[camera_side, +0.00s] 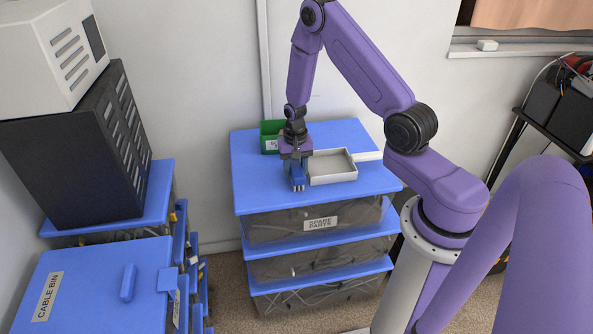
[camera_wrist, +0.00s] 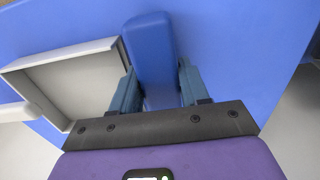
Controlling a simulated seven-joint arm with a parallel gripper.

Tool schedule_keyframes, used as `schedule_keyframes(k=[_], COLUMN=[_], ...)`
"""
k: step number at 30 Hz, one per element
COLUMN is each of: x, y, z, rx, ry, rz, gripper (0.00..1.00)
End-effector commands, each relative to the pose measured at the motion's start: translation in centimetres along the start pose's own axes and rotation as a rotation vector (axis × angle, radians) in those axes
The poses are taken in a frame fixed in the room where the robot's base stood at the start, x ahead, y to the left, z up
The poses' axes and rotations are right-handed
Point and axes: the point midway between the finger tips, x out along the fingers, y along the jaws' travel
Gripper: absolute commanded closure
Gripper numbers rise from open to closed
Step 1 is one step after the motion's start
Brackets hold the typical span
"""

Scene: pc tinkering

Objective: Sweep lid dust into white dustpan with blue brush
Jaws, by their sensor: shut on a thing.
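My gripper (camera_side: 296,160) is shut on the blue brush (camera_side: 298,182). It holds the brush low over the blue lid (camera_side: 262,174), near the lid's front edge. I cannot tell whether the bristles touch the lid. In the wrist view the blue brush handle (camera_wrist: 152,48) stands between my two fingers (camera_wrist: 158,88). The white dustpan (camera_side: 332,178) lies on the lid just right of the brush, its handle pointing right. In the wrist view the dustpan (camera_wrist: 66,58) is left of the brush. I cannot make out any dust on the lid.
A green bin (camera_side: 269,134) stands at the lid's back left, behind my gripper. The lid tops a drawer stack labelled "SPARE PARTS" (camera_side: 320,223). Another blue-lidded bin, labelled "CABLE BIN" (camera_side: 92,290), and a black case (camera_side: 75,150) stand at the left. The lid's left side is clear.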

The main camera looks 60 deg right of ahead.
Motion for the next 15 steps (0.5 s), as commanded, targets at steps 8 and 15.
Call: schedule_keyframes(k=[8, 15], x=[0.16, -0.48], y=[0.16, 0.14], z=[-0.18, -0.19], rx=[0.003, 0.003], ry=[0.000, 0.000], rz=[0.000, 0.000], gripper=[0.84, 0.84])
